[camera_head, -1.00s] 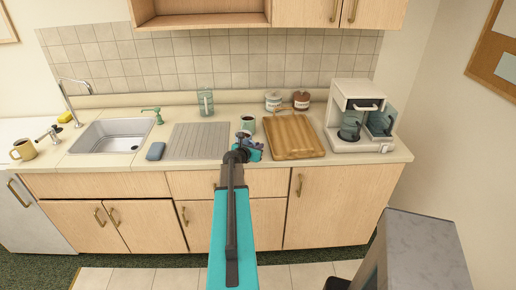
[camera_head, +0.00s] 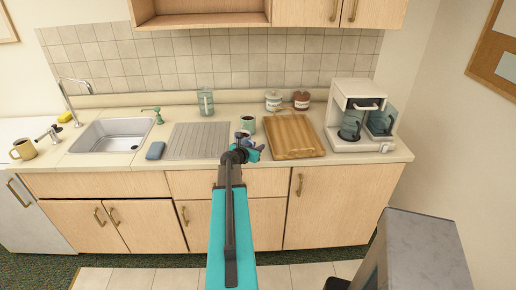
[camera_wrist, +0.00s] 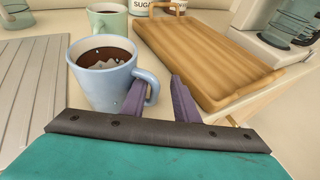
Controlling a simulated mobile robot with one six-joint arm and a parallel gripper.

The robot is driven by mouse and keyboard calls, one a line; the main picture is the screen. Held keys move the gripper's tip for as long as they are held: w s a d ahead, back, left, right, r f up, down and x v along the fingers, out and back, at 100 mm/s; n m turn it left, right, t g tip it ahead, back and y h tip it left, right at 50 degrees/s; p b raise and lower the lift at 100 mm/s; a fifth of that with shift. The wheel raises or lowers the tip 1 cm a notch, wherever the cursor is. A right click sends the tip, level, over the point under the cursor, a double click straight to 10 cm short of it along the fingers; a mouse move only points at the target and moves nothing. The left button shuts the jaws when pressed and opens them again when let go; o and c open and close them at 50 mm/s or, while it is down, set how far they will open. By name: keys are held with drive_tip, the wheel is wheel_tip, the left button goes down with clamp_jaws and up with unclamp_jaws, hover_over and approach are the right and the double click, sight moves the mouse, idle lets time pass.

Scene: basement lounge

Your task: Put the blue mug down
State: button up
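The blue mug (camera_wrist: 103,84) stands upright beside the drying board in the wrist view, with dark brown contents and pale bits inside. Its handle points right, toward my gripper (camera_wrist: 166,84). The two purple fingers are apart; the handle overlaps the left finger, and a gap shows between it and the right finger. The mug appears to rest on the counter (camera_head: 100,163), though its base is partly hidden by my gripper. In the head view my gripper (camera_head: 250,147) is small and largely covers the mug (camera_head: 242,135).
A pale green mug (camera_wrist: 107,20) stands just behind. A wooden board (camera_head: 292,136) lies close on the right, with a coffee maker (camera_head: 360,115) beyond. The ribbed drying board (camera_head: 198,142) is on the left. Two jars (camera_head: 301,100) and a glass pitcher (camera_head: 205,101) stand at the back.

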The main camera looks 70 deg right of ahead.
drive_tip(key=b+v, duration=0.2)
drive_tip(key=v, duration=0.8)
drive_tip(key=shift+a, duration=0.1)
idle(0.8)
